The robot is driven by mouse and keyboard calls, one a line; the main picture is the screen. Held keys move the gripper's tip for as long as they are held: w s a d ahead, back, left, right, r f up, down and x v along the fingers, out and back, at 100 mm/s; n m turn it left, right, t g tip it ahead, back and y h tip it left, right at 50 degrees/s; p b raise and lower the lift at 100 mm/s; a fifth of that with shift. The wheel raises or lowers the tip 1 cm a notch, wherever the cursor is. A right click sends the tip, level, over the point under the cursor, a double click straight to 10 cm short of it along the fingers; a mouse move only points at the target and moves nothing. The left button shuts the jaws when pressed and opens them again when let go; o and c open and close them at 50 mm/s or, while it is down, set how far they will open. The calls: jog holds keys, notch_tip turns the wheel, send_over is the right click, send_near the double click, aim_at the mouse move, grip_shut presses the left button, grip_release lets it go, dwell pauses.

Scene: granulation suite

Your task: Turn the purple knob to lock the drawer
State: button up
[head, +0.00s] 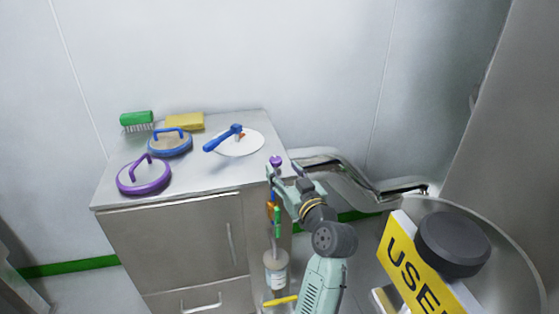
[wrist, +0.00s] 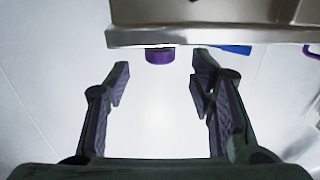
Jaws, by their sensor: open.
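The purple knob (head: 276,161) shows at the right edge of the steel cabinet top in the head view. In the wrist view the purple knob (wrist: 160,56) sits just past the steel edge, between and slightly beyond my fingertips. My gripper (head: 284,172) is open and empty beside the cabinet's right side, close to the knob. In the wrist view its fingers (wrist: 162,75) are spread to either side of the knob, with no contact visible. The drawer front (head: 190,297) at the cabinet's lower part looks shut; its lower part is cut off.
On the cabinet top (head: 215,178) are a purple-rimmed lid (head: 143,176), a blue-rimmed lid (head: 170,143), a green brush (head: 137,120), a yellow sponge (head: 185,121) and a blue-handled tool (head: 224,138) on a white disc. A bottle (head: 276,271) and yellow sign (head: 411,265) stand near my arm.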

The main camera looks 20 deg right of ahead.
aim_at(278, 164)
jog(key=shift+w+a+p, duration=0.15)
jog(key=shift+w, duration=0.8)
jog(key=shift+w+a+p, duration=0.15)
jog(key=shift+w, duration=0.75)
jog(key=shift+c, duration=0.5)
jog(key=c, duration=1.1)
